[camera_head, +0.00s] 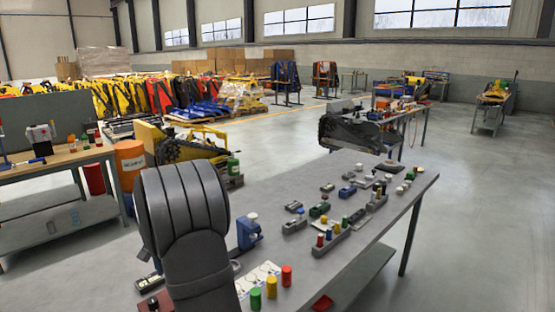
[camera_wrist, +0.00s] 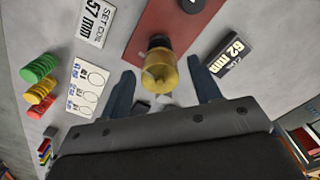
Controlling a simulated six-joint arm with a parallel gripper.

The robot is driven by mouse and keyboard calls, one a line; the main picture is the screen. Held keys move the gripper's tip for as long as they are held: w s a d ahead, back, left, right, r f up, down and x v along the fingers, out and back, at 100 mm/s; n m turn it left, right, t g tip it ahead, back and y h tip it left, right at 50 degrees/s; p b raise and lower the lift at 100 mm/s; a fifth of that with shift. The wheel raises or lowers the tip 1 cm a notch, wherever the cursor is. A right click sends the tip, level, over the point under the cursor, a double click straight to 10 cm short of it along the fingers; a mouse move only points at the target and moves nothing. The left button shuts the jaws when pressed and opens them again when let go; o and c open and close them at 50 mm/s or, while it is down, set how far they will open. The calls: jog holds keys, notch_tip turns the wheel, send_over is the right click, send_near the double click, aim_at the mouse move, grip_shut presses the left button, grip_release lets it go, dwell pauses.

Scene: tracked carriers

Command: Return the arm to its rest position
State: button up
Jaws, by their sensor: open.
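In the wrist view my gripper (camera_wrist: 162,72) is open, with one dark blue-grey finger at each side. A yellow, translucent-looking rounded piece with a dark end (camera_wrist: 160,75) shows between the fingers. It is over or on a red plate (camera_wrist: 150,25); I cannot tell its exact height. Gaps show between it and both fingers, so nothing is gripped. In the head view my dark arm link fills the left foreground over the grey table (camera_head: 290,245), and my gripper is hidden.
Labels marked 57 mm (camera_wrist: 96,22) and 62 mm (camera_wrist: 230,53) flank the plate. Green (camera_head: 256,298), yellow (camera_head: 271,286) and red (camera_head: 287,275) disc stacks stand near a card with circles (camera_wrist: 85,92). A blue device (camera_head: 248,232) and several small carriers (camera_head: 330,242) occupy the table.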

jog(key=shift+n, duration=1.7)
